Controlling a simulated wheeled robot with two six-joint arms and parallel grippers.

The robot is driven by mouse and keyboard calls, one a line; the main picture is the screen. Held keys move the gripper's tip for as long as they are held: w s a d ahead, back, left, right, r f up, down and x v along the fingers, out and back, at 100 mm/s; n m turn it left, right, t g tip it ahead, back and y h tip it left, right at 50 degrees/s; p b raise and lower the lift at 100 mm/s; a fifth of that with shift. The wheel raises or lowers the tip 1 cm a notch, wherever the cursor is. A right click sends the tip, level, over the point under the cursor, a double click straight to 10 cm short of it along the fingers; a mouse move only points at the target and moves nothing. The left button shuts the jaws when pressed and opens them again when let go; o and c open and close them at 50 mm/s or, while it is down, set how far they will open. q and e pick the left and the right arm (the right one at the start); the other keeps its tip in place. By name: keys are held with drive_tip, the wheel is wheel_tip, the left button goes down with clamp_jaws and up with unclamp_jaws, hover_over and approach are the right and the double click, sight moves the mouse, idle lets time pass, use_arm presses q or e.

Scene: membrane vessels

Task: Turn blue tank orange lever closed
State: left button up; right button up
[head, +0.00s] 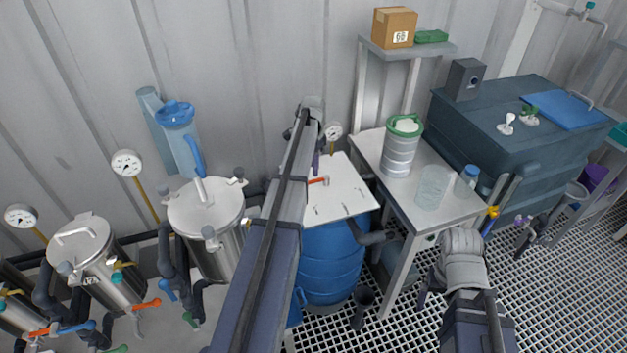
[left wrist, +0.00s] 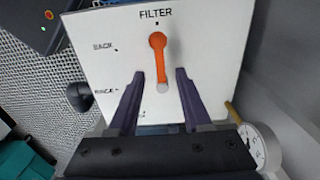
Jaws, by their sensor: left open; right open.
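The blue tank (head: 333,262) stands mid-picture in the head view, topped by a white panel (head: 345,200). The orange lever (head: 319,181) is on that panel. My left gripper (left wrist: 160,74) is open, with one finger on each side of the lever and a gap on both sides. In the head view my left gripper (head: 317,162) is partly hidden by its arm. My right gripper (head: 424,292) is open and empty, low right, away from the tank.
A white table (head: 440,195) with a green-lidded container (head: 403,145) stands right of the tank. A gauge (head: 333,131) is behind the panel; in the left wrist view a gauge (left wrist: 258,145) sits near my gripper. Steel vessels (head: 207,225) stand at left. Grating floor lies at right.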

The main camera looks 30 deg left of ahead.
sight(313, 180)
use_arm(q)
wheel_tip(313, 180, down, 5)
drive_tip(key=b, duration=0.4)
drive_tip(key=shift+f, duration=0.2)
drive_tip(key=shift+r, duration=0.1)
clamp_jaws()
idle(1.1)
